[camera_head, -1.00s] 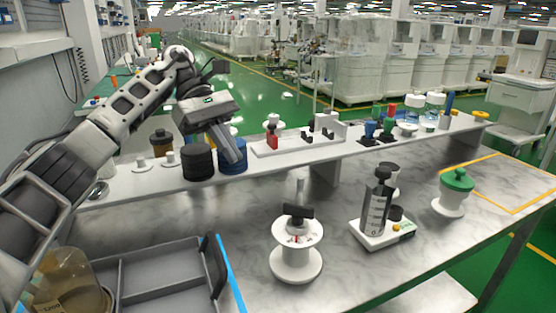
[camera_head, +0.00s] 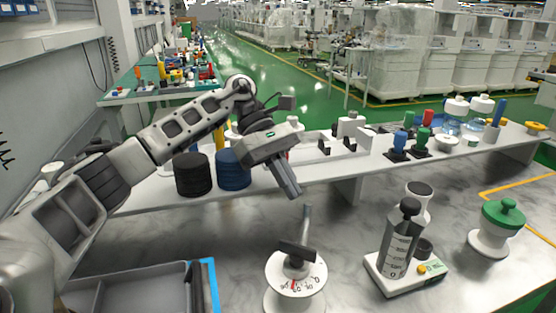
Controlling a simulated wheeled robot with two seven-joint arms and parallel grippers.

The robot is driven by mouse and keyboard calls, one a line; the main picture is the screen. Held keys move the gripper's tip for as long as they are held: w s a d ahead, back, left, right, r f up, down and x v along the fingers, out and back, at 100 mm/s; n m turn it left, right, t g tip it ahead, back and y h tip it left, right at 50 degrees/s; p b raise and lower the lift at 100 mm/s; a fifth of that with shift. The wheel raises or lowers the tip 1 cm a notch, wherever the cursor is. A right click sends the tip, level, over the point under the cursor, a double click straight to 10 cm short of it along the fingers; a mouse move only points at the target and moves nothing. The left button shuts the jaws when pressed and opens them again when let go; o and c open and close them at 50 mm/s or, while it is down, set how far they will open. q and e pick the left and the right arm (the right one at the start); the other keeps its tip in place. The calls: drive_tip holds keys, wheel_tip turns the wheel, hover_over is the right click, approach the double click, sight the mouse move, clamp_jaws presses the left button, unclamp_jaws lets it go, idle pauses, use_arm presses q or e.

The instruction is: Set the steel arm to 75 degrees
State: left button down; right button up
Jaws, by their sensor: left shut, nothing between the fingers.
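The steel arm (camera_head: 305,226) is a thin grey rod. It stands out from a black hub piece (camera_head: 297,252) on a white round dial (camera_head: 281,272) at bottom centre. The dial has dark scale marks and a small red mark near its front edge; the exact reading is too small to tell. My left gripper (camera_head: 291,190) is above and slightly left of the rod tip, apart from it. Its fingers are shut and empty, pointing down. My right gripper is not in view.
A white base with a grey cylinder (camera_head: 396,250) and a green-capped white pot (camera_head: 496,232) stand right of the dial. Black (camera_head: 192,175) and blue (camera_head: 233,170) round containers stand on the raised shelf (camera_head: 330,172) behind. A grey tray (camera_head: 130,290) is at lower left.

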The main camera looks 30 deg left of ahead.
use_arm(q)
drive_tip(key=shift+s+d+f, duration=0.1)
drive_tip(key=shift+d+f, duration=0.4)
drive_tip(key=shift+d+b, duration=0.5)
drive_tip(key=shift+d, duration=0.25)
drive_tip(key=shift+s+a+b, duration=0.3)
drive_tip(key=shift+a+b, duration=0.05)
drive_tip(key=shift+a, duration=0.35)
